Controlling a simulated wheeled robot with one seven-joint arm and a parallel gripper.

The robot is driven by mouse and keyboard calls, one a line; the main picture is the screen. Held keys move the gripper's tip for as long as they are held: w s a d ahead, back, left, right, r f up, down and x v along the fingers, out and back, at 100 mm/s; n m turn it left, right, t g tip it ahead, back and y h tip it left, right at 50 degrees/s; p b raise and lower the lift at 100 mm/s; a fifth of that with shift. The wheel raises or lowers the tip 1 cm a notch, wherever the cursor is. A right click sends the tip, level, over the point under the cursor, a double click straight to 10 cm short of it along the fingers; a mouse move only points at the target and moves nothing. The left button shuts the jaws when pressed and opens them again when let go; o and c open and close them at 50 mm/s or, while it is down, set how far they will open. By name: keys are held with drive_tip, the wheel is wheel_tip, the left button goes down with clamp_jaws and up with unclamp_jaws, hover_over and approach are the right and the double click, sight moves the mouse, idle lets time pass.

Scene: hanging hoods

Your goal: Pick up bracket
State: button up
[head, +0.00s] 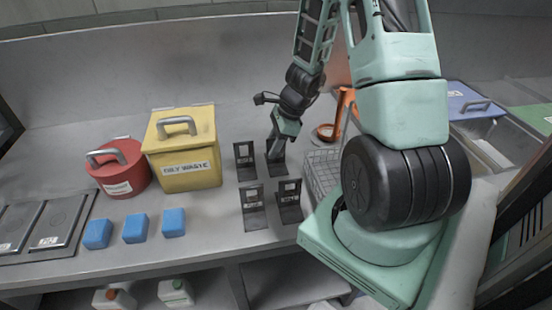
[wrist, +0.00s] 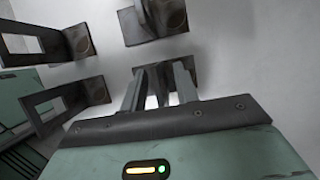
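Several dark grey brackets, each an upright plate with a window on a flat foot, stand on the grey bench. In the head view they are at back left (head: 245,161), front left (head: 253,208), front right (head: 289,202), and back right (head: 276,165). My gripper (head: 276,146) points down at the back right bracket. In the wrist view, its fingers (wrist: 160,80) are apart, with that bracket's dark foot (wrist: 163,70) at their tips. Part of its plate seems to lie between the fingers; contact cannot be made out. Other brackets show at the wrist view's top (wrist: 155,20) and left (wrist: 75,40).
A yellow oily waste box (head: 183,150), a red lidded pot (head: 119,168) and blue blocks (head: 135,229) stand left of the brackets. A wire basket (head: 322,170) is close on the right, with an orange item (head: 327,132) behind it. Bench behind the brackets is clear.

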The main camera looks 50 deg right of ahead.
clamp_jaws()
idle(1.3)
